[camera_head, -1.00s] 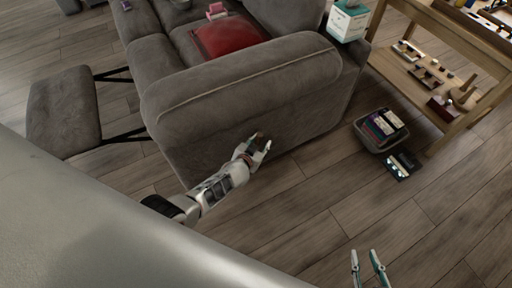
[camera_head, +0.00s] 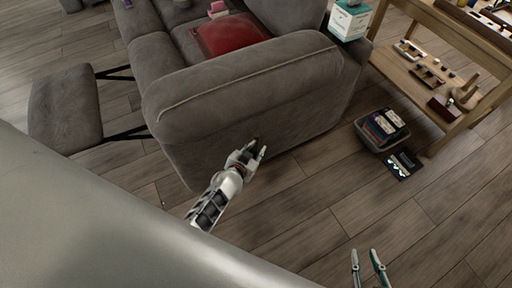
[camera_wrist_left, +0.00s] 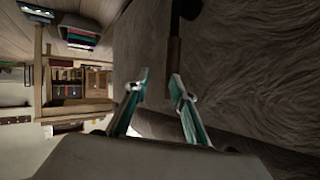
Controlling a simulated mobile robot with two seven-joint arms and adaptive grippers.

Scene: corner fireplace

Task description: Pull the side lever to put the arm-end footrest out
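The grey sofa (camera_head: 220,115) stands with its near arm facing me. Its arm-end footrest (camera_head: 65,108) is extended at the left on black struts. My left gripper (camera_head: 254,152) is beside the outer face of the sofa arm. In the left wrist view its two teal fingertips (camera_wrist_left: 159,82) are apart with nothing gripped between them. The side lever (camera_wrist_left: 175,48), a brown handle with a dark knob-like part, shows just beyond the right-hand fingertip; I cannot tell whether they touch. In the head view the lever is mostly hidden by the gripper. My right gripper (camera_head: 367,262) is open and empty over the floor.
A grey bin (camera_head: 382,130) with books stands on the floor to the right, a dark flat item (camera_head: 404,165) beside it. A wooden shelf table (camera_head: 440,85) is at the right. A red cushion (camera_head: 230,35) lies on the sofa. The near wooden floor is clear.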

